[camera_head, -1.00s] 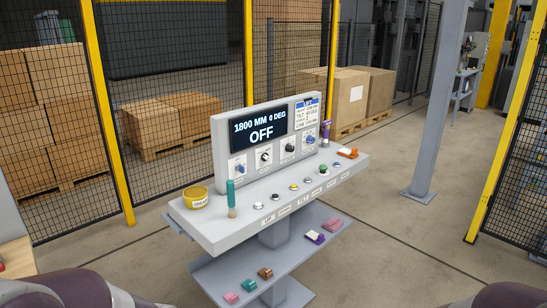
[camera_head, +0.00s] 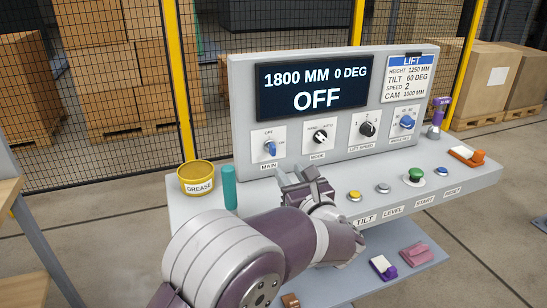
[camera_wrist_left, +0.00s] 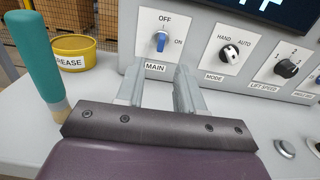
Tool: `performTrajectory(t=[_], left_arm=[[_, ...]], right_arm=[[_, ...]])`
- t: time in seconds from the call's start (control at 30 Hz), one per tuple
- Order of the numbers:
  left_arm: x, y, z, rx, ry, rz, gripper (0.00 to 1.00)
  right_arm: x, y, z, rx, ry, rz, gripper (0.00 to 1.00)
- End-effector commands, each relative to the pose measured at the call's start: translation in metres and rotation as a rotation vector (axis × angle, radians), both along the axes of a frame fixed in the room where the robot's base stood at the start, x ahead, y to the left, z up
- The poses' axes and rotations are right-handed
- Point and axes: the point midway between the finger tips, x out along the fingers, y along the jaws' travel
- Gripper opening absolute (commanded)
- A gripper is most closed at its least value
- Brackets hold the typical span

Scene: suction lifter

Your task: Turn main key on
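The main key (camera_head: 270,148) is a blue knob on a white plate labelled MAIN, at the left of the console panel. It also shows in the left wrist view (camera_wrist_left: 161,42), pointing up toward OFF, with ON to its right. The display (camera_head: 312,88) reads 1800 MM 0 DEG, OFF. My left gripper (camera_head: 305,178) is in front of the panel, below and right of the key. In the left wrist view its two fingers (camera_wrist_left: 158,85) stand apart with nothing between them, just below the key and not touching it. My right gripper is not seen.
A yellow grease tin (camera_head: 197,178) and a teal-handled tool (camera_head: 230,187) stand on the shelf left of my arm. The mode (camera_head: 320,137), lift speed (camera_head: 367,129) and angle (camera_head: 407,122) knobs lie to the right. Buttons, including a green one (camera_head: 415,175), line the front ledge.

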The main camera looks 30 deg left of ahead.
Motion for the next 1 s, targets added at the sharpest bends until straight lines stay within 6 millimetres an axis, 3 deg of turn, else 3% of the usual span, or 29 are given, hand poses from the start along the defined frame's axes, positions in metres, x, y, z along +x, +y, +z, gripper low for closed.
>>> performTrajectory(t=[0.3, 0.5, 0.73, 0.77, 0.87, 1.0], left_arm=[[0.05, 0.06, 0.002, 0.002, 0.006, 0.0, 0.37], [0.064, 0.075, 0.001, 0.003, 0.005, -0.003, 0.37], [0.065, 0.076, 0.0, 0.003, 0.005, -0.004, 0.37], [0.065, 0.076, 0.001, 0.003, 0.005, -0.004, 0.34], [0.065, 0.076, 0.001, 0.003, 0.005, -0.004, 0.01], [0.065, 0.076, 0.001, 0.004, 0.006, -0.004, 0.0]], right_arm=[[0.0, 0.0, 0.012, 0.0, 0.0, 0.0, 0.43], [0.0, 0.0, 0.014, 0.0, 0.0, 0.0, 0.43], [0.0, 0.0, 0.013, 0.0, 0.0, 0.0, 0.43], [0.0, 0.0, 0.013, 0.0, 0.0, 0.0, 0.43], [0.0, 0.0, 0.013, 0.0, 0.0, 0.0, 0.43], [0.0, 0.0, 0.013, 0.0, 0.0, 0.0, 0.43]])
